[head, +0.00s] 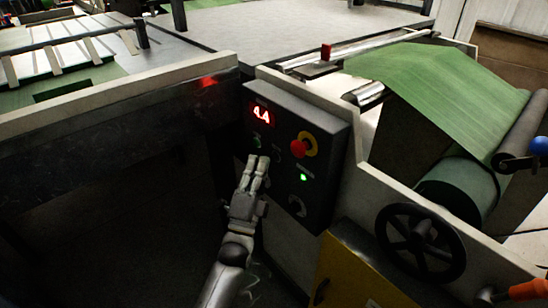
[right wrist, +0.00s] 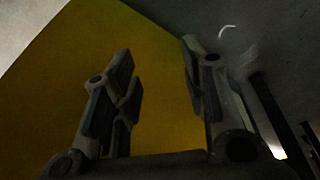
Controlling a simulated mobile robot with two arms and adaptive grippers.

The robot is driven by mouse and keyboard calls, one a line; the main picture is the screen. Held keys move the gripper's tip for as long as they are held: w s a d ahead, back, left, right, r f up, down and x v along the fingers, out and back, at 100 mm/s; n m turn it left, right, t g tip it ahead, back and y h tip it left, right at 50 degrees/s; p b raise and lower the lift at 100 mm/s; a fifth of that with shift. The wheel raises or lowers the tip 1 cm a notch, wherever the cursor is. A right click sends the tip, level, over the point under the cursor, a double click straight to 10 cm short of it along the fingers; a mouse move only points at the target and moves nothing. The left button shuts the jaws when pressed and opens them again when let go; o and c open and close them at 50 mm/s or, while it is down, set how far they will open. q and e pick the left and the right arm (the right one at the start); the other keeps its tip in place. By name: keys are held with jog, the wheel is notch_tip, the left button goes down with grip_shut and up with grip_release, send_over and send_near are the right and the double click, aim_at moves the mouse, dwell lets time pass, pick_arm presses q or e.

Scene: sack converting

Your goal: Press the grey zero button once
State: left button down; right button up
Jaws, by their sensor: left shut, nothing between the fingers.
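A dark control panel (head: 318,133) is in the middle of the head view. Its red display (head: 262,113) reads 4.4. My left gripper (head: 258,161) is shut and empty, with its fingertips in front of the panel's lower left face, below the display. I cannot tell whether they touch it. The grey zero button cannot be made out; the fingers may cover it. My right gripper (right wrist: 158,70) is open and empty in the right wrist view, with a yellow surface (right wrist: 150,120) behind it.
The panel also carries a red knob (head: 298,149) on a yellow ring, a lit green light (head: 303,178) and a grey rotary knob (head: 297,207). A black handwheel (head: 420,241) and green sheet material (head: 440,88) are to the right. A yellow cabinet (head: 350,275) stands below.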

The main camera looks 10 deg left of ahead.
jog(key=shift+f, duration=0.1)
dwell(0.3)
pick_arm(q)
jog(key=shift+w+d, duration=0.25)
jog(key=shift+w, duration=0.05)
pick_arm(e)
jog(key=shift+w+r, duration=0.1)
jog(key=shift+r, duration=0.5)
pick_arm(q)
jog(key=shift+w, duration=0.1)
pick_arm(e)
jog(key=shift+f, duration=0.1)
